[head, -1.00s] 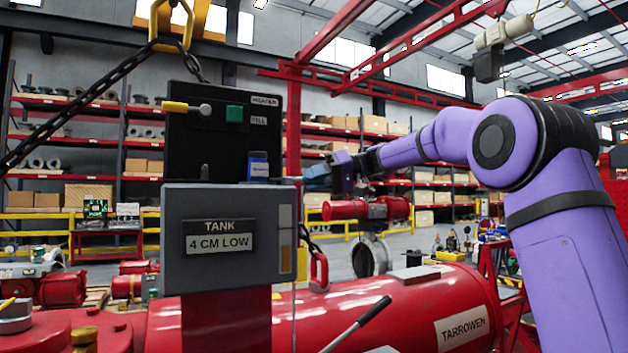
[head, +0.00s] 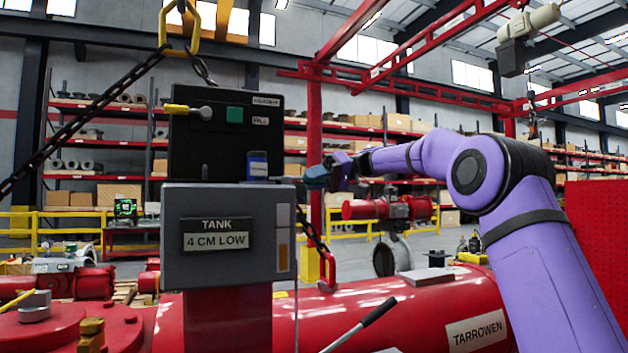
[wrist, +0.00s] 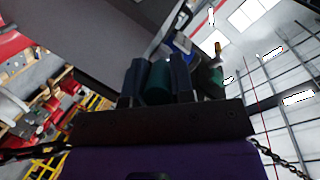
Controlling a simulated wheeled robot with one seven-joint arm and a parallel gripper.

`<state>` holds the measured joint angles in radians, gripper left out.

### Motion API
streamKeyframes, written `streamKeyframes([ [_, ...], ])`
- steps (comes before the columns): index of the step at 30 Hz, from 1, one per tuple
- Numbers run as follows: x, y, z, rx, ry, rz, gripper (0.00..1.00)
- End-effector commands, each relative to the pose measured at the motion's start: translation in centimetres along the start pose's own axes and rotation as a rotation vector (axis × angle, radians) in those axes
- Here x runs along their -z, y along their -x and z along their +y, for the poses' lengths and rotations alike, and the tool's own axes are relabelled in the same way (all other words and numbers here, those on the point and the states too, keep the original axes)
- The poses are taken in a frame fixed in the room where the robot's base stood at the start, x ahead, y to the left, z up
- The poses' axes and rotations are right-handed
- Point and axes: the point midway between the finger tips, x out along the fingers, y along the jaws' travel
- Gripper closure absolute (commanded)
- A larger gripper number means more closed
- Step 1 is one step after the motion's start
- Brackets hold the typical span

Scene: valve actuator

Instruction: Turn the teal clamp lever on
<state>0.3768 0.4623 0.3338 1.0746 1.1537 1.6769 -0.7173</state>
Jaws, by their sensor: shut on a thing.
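My gripper (head: 318,177) is just right of the black panel (head: 224,130), level with its lower part. In the wrist view my gripper (wrist: 158,82) is shut on a dark teal cylindrical grip, the teal clamp lever (wrist: 158,84), which sits between its two fingers. In the head view a thin grey rod (head: 286,179) runs from the panel's right side to the fingers. The lever's grip is hidden by the fingers there, and its pivot is hard to make out.
A grey box labelled "TANK 4 CM LOW" (head: 228,234) stands in front of the panel's lower part. A yellow-tipped lever (head: 188,110), a teal square (head: 235,115) and a blue labelled part (head: 258,165) are on the panel. A chain (head: 312,230) hangs below my gripper. The red tank (head: 400,300) lies below.

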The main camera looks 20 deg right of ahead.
Motion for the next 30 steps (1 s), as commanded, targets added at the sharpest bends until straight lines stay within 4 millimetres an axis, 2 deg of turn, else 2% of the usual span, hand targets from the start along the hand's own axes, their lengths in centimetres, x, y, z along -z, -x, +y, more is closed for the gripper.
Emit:
streamKeyframes([
  [2, 0.0, 0.1, 0.0, -0.002, -0.001, 0.002, 1.0],
  [3, 0.0, 0.1, 0.0, -0.002, -0.001, 0.002, 0.73],
  [6, 0.0, 0.1, 0.0, -0.002, -0.001, 0.002, 0.52],
  [17, 0.0, 0.5, 0.0, -0.002, 0.0, 0.003, 0.52],
  [20, 0.0, 1.7, 0.1, -0.002, 0.0, 0.004, 0.52],
  [30, 0.0, 7.9, 0.1, -0.002, 0.0, 0.004, 0.52],
])
